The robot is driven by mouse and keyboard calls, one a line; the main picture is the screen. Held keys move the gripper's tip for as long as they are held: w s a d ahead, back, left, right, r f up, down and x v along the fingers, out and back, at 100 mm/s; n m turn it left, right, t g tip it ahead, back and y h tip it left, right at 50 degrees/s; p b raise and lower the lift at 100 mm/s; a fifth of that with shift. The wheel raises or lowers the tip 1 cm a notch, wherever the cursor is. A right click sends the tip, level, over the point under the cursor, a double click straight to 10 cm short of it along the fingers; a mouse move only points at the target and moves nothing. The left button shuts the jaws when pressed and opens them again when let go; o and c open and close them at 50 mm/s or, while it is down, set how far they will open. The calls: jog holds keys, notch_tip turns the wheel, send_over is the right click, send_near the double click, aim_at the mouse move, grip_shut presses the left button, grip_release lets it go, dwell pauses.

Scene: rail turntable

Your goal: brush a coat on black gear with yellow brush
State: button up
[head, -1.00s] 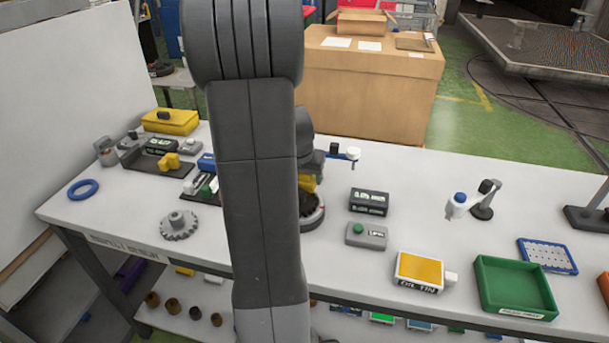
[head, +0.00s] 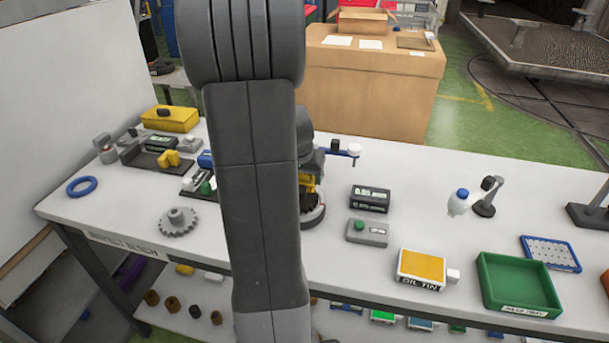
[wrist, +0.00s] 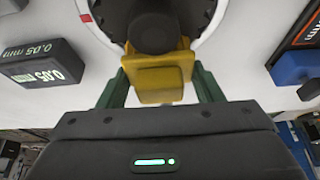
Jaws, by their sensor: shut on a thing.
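My gripper (wrist: 155,90) is shut on the yellow brush (wrist: 158,78), whose yellow block sits between the two green fingers in the wrist view. A dark round part lies beyond the block, over the round turntable (wrist: 203,35) with its pale rim. I cannot tell whether that part is the brush head or the black gear, nor whether they touch. In the head view, the yellow brush (head: 307,184) shows just right of my arm, above the turntable (head: 314,216). My arm hides much of both.
A grey gear (head: 179,223) lies left of my arm. A black labelled block (head: 370,198) and a grey button box (head: 367,233) stand right of the turntable. The oil tin (head: 421,268) and green tray (head: 517,285) are farther right.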

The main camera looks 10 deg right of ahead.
jog(key=shift+w+d, duration=0.2)
jog(key=shift+w, duration=0.2)
jog(key=shift+s+a+b, duration=0.2)
jog(key=shift+s+b, duration=0.15)
jog(key=shift+s, duration=0.05)
dwell(0.5)
jog(key=shift+w+d, duration=0.2)
jog(key=shift+w, duration=0.25)
dwell(0.3)
jog(key=shift+s+a+b, duration=0.2)
jog(key=shift+s+b, duration=0.15)
jog(key=shift+s, duration=0.1)
jog(key=shift+w+d, duration=0.2)
jog(key=shift+w, duration=0.25)
dwell(0.5)
jog(key=shift+s, duration=0.15)
dwell(0.3)
jog(key=shift+s+a+b, duration=0.2)
jog(key=shift+s+b, duration=0.1)
jog(key=shift+w+d, duration=0.1)
jog(key=shift+w, duration=0.1)
